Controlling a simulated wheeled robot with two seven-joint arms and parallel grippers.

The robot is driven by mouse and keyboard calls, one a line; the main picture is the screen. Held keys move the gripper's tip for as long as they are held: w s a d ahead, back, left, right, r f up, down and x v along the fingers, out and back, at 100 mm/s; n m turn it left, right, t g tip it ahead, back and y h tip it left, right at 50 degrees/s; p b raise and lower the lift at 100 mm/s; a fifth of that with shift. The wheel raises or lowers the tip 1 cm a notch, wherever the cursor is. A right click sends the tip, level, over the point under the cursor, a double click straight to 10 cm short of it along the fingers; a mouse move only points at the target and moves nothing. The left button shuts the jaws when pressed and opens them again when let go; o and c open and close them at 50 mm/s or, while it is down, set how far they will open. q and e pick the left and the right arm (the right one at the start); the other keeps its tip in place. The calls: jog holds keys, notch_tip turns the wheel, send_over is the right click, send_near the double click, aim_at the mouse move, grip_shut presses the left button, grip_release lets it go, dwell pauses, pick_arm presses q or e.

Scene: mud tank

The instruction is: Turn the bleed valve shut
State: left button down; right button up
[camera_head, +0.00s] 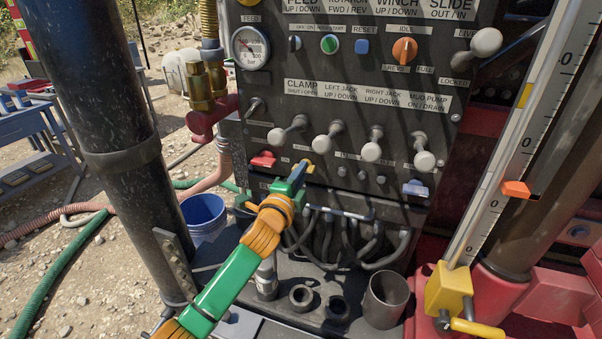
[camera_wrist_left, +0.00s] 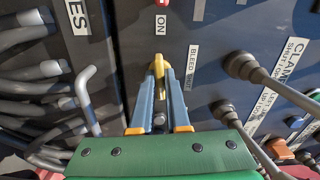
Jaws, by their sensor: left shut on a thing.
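The bleed valve (camera_wrist_left: 157,65) is a small yellow handle on the dark control panel, beside a white BLEED label (camera_wrist_left: 193,62). In the head view only a small yellow part of the valve (camera_head: 309,166) shows beyond my fingertips. My left gripper (camera_head: 302,171) reaches up to the panel from below, its green and orange arm coming in from the lower left. In the left wrist view its blue fingers (camera_wrist_left: 163,82) are closed around the yellow handle, hiding part of it. My right gripper is in neither view.
Several pale knobbed levers (camera_head: 371,151) stick out to the right of the valve. A red switch (camera_head: 263,160) sits to its left and a blue one (camera_head: 415,188) to the right. Grey hoses (camera_head: 340,240) hang below. A dark pipe column (camera_head: 110,130) stands at left.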

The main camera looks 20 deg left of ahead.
pick_arm(q)
jog(key=n, duration=0.4)
jog(key=shift+n+p, duration=0.3)
jog(key=shift+p, duration=0.1)
jog(key=n, duration=0.3)
jog(key=shift+n+p, duration=0.3)
jog(key=shift+n, duration=0.1)
jog(key=n+p, duration=0.1)
jog(key=n, duration=0.3)
jog(key=shift+n+p, duration=0.4)
jog(key=shift+n, duration=1.7)
jog(key=c, duration=0.9)
grip_release()
